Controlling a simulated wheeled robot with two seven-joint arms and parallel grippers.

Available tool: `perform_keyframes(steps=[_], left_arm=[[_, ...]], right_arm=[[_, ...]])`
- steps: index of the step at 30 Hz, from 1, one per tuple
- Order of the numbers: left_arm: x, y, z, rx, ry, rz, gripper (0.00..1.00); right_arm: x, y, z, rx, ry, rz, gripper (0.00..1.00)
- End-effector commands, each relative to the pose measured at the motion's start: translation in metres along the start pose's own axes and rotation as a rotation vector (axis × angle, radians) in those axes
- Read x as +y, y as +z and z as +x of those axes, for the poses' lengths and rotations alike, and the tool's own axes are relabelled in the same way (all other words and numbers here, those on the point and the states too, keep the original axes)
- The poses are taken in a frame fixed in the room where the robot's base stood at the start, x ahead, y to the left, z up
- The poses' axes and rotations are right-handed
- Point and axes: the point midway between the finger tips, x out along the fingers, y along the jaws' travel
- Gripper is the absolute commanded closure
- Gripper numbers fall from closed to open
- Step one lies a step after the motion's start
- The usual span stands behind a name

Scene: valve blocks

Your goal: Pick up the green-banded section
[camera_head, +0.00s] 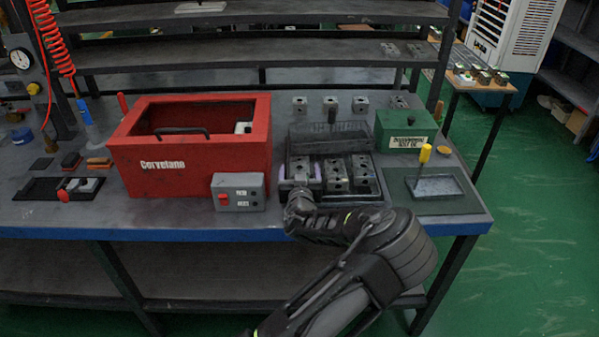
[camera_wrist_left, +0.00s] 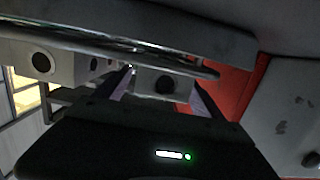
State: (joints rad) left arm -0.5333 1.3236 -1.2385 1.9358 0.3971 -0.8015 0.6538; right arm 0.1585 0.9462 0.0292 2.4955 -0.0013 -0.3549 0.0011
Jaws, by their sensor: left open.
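My left gripper (camera_head: 300,173) is at the left end of a dark tray (camera_head: 350,200). Its two purple-padded fingers are open, one on each side of a grey metal valve block (camera_head: 300,165). In the left wrist view the same block (camera_wrist_left: 165,80), with a dark round hole, sits between the open fingers (camera_wrist_left: 163,92). I cannot tell whether the pads touch it. More grey blocks stand in the tray to the right, a middle one (camera_head: 335,177) and a right one (camera_head: 363,172). No green band can be made out on the tray blocks. My right gripper is not in view.
A red open box (camera_head: 190,165) and a grey switch box (camera_head: 238,192) stand left of the gripper. A green box (camera_head: 405,130) and a shallow tray with a yellow-handled tool (camera_head: 425,155) are at right. Several small blocks line the bench behind. A side table (camera_head: 485,82) holds more pieces.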

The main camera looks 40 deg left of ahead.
Motion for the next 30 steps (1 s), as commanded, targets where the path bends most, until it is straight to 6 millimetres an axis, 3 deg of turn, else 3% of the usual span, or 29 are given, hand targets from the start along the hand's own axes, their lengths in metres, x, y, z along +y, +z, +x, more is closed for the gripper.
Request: perform_keyframes(steps=[4,30], left_arm=[[0.0001,-0.0001,-0.0001,0.000,0.000,0.000,0.22],[0.0000,0.0000,-0.0001,0.000,0.000,0.000,0.93]], right_arm=[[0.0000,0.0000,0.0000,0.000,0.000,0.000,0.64],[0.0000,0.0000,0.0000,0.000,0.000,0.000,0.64]])
